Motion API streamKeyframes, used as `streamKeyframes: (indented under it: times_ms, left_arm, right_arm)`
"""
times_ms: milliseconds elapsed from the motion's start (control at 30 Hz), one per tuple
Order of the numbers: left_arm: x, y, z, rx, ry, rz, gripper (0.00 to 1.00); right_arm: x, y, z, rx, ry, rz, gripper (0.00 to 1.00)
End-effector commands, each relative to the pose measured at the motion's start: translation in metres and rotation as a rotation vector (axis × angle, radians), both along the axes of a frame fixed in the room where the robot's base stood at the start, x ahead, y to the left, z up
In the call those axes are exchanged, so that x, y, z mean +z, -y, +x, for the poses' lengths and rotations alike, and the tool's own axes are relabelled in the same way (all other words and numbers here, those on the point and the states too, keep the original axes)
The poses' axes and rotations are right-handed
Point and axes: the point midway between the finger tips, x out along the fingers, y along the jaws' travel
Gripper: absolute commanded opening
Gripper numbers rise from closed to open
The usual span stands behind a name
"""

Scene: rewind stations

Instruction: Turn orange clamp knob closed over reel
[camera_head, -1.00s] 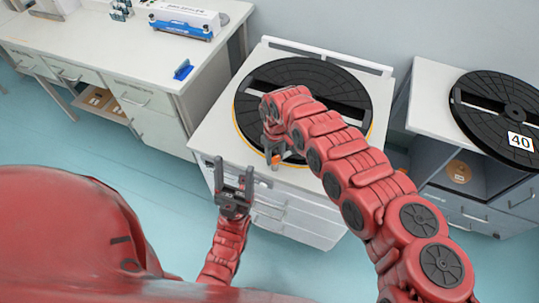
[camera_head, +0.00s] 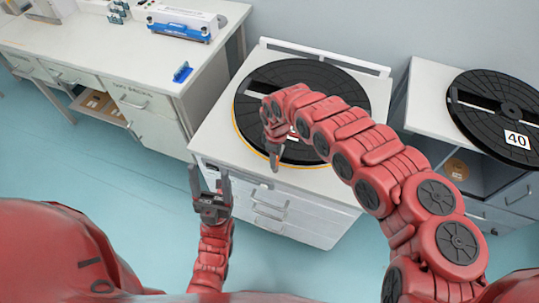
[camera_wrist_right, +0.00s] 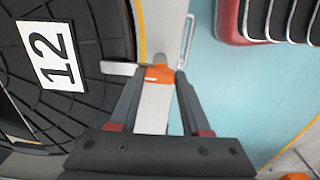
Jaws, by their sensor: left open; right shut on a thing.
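The black reel (camera_head: 310,75) with a yellow rim lies flat on the middle white cabinet. The right wrist view shows its label 12 (camera_wrist_right: 52,56). The orange clamp knob (camera_wrist_right: 158,74) is between the fingertips of my right gripper (camera_wrist_right: 160,78), which is shut on it. A grey bar (camera_wrist_right: 118,68) extends from beside the knob to the reel's edge. In the head view my right gripper (camera_head: 275,158) points down at the cabinet's front edge, and the knob is hidden there. My left gripper (camera_head: 209,180) is open and empty, in front of the cabinet's left corner.
The middle cabinet (camera_head: 222,134) has drawers with handles below. A bench (camera_head: 120,60) with a blue-and-white device (camera_head: 180,25) stands left. A second black reel (camera_head: 500,105), labelled 40, lies on a cabinet at right. Floor (camera_head: 130,165) is open between bench and cabinet.

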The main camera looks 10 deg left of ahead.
Motion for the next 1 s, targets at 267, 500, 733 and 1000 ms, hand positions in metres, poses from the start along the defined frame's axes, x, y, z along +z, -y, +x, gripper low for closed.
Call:
streamKeyframes:
  times_ms: [267,500,733,1000]
  left_arm:
    - [0.0004,0.0000,0.0000,0.000,0.000,0.000,0.65]
    - [0.0003,0.0000,0.0000,0.000,0.000,0.000,0.65]
    - [0.0004,0.0000,0.0001,0.000,0.000,0.000,0.65]
    - [-0.0006,0.0000,0.0000,0.000,0.000,0.000,0.65]
  right_arm:
    - [-0.0009,0.0015,-0.0006,0.004,-0.002,-0.001,0.00]
    - [-0.0007,0.0013,-0.0005,0.004,-0.001,-0.001,0.65]
    - [-0.0004,0.0013,0.0000,0.003,0.000,0.000,0.78]
    - [0.0091,0.0018,0.0020,0.002,0.003,0.000,0.78]
